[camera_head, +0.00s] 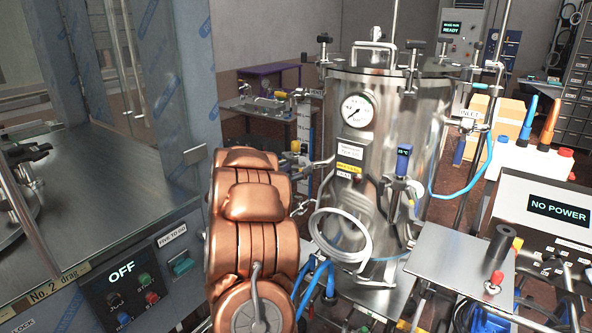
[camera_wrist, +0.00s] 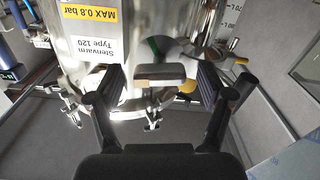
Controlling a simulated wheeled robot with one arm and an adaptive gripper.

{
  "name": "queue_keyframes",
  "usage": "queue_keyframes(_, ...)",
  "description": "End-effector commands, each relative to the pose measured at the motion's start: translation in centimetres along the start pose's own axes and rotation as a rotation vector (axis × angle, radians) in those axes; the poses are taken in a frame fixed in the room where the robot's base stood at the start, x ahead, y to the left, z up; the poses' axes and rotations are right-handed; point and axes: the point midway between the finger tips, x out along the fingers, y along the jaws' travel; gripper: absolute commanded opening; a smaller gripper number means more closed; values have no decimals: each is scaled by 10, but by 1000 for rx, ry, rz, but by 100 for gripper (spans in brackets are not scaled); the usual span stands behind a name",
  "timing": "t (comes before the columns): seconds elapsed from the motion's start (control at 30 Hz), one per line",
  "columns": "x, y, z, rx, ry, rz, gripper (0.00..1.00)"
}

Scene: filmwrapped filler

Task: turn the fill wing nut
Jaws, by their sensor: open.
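In the wrist view, which shows the scene upside down, my gripper (camera_wrist: 160,82) is open, with its two dark fingers apart. A short grey bar-shaped fitting (camera_wrist: 160,72) with a tan edge shows between the fingers. I cannot tell whether it is the fill wing nut or whether a finger touches it. The steel vessel (camera_wrist: 130,22) is close behind it. In the head view the vessel (camera_head: 392,130) stands upright at the centre, with dark clamp fittings (camera_head: 417,45) around its lid. My copper-coloured arm hides part of its left side, and I cannot make out my gripper there.
A steel cabinet marked OFF (camera_head: 122,272) is at the left. A small metal shelf (camera_head: 460,256) and a NO POWER panel (camera_head: 558,210) are at the right.

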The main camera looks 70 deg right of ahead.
Motion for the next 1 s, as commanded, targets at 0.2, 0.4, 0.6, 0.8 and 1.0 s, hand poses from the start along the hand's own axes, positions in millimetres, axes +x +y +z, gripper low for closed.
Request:
queue_keyframes(0.2,0,0,0,0,0,0,73)
queue_keyframes(0.4,0,0,0,0,0,-1,52)
queue_keyframes(0.6,0,0,0,0,0,-1,31)
queue_keyframes(0.8,-2,0,1,0,-1,-2,19)
queue_keyframes(1.0,-1,-1,2,33,0,-2,19)
